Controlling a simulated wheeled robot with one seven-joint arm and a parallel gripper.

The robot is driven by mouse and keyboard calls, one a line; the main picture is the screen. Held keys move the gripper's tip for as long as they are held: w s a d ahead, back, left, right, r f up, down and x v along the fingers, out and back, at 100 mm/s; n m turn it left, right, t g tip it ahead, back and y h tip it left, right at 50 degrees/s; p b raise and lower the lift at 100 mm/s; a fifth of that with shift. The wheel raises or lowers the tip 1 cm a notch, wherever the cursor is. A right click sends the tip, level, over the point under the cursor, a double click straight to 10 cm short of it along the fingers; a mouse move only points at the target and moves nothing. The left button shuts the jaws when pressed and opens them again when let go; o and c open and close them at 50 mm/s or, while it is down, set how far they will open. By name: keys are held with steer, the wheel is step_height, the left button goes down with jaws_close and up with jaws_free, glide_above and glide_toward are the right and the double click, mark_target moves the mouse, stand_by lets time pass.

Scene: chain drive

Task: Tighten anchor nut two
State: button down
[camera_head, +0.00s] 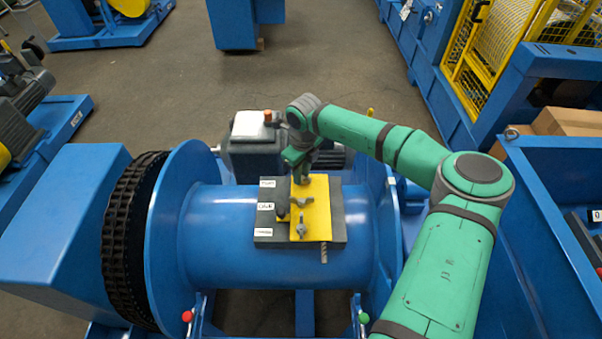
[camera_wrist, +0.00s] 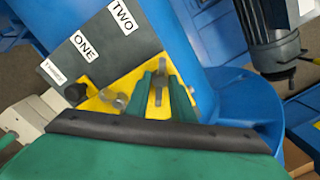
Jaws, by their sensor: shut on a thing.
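A yellow plate (camera_head: 320,216) lies on a dark grey plate (camera_head: 339,230) on top of the blue drum. The grey plate's labels include ONE (camera_wrist: 82,46) and TWO (camera_wrist: 122,16) in the wrist view. My gripper (camera_head: 303,180) reaches down to the far end of the yellow plate, by the far label. In the wrist view my green gripper fingers (camera_wrist: 162,82) are shut on a grey wing nut (camera_wrist: 158,90), anchor nut two, on TWO's side. Another wing nut (camera_wrist: 112,98) sits beside it, also visible in the head view (camera_head: 301,202). The fingers partly hide the held nut.
A black knob (camera_wrist: 75,93) stands beside the yellow plate, close to the nuts. A further wing fastener (camera_head: 301,228) stands at the near end. The drum's blue flange (camera_head: 172,235) and chain (camera_head: 125,240) are left. A motor (camera_head: 250,150) stands behind.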

steer(key=m, duration=0.6)
steer(key=shift+w+r, duration=0.1)
steer(key=shift+r, duration=0.05)
steer(key=m, duration=0.5)
steer(key=shift+m, duration=0.7)
stand_by(0.9)
steer(key=c, duration=1.9)
jaws_free()
steer(key=shift+o, duration=0.2)
step_height(320, 180, up, 11)
steer(key=s, duration=0.1)
steer(key=shift+f, duration=0.2)
